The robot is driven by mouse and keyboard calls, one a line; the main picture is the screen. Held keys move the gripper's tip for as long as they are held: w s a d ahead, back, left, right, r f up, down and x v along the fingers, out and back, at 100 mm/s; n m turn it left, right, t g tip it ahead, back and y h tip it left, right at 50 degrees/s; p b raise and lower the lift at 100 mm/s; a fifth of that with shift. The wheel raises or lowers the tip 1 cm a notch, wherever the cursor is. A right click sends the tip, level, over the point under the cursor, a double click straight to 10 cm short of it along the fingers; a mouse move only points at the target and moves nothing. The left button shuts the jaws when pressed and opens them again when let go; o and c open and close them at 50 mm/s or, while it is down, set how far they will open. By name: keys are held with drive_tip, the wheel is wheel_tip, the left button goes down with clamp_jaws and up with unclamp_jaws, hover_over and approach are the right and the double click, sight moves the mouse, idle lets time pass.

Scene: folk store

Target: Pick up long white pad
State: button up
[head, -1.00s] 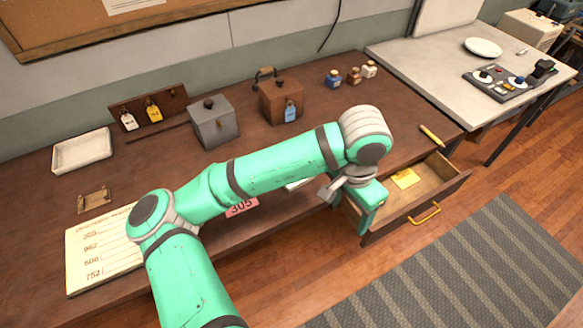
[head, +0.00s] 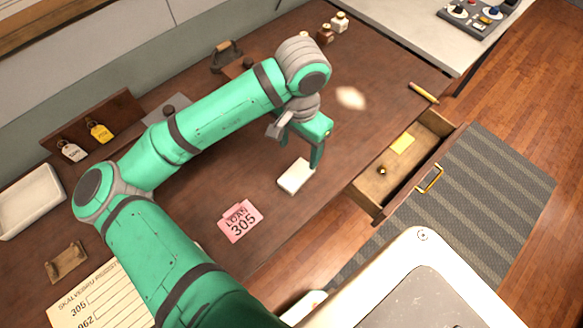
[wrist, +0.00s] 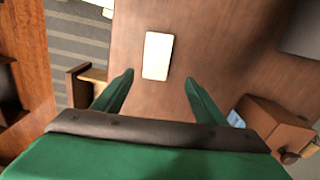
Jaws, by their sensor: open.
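The long white pad (head: 295,176) lies flat on the brown wooden desk. In the wrist view the white pad (wrist: 158,55) is a pale upright rectangle beyond the fingertips, roughly centred between them. My gripper (head: 300,150) is above the desk at the pad's far side in the head view. Its green fingers (wrist: 158,80) are spread wide in the wrist view with nothing between them. The pad appears apart from both fingers. The exact height of my gripper over the pad is hard to tell.
Pink cards marked 305 (head: 240,220) lie left of the pad. An open drawer (head: 375,190) with a yellow note (head: 402,143) juts from the desk's front at right. A wooden box (wrist: 270,122) stands near my gripper.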

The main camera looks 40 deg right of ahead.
sight(300, 170)
wheel_tip(300, 170, down, 4)
drive_tip(key=shift+r, duration=0.1)
drive_tip(key=shift+s+d+f, duration=0.1)
drive_tip(key=shift+s+f, duration=0.1)
drive_tip(key=shift+f, duration=1.15)
drive_tip(key=shift+s+d+f, duration=0.1)
drive_tip(key=shift+s+f, duration=0.1)
drive_tip(key=shift+f, duration=1.15)
drive_tip(key=c, duration=1.1)
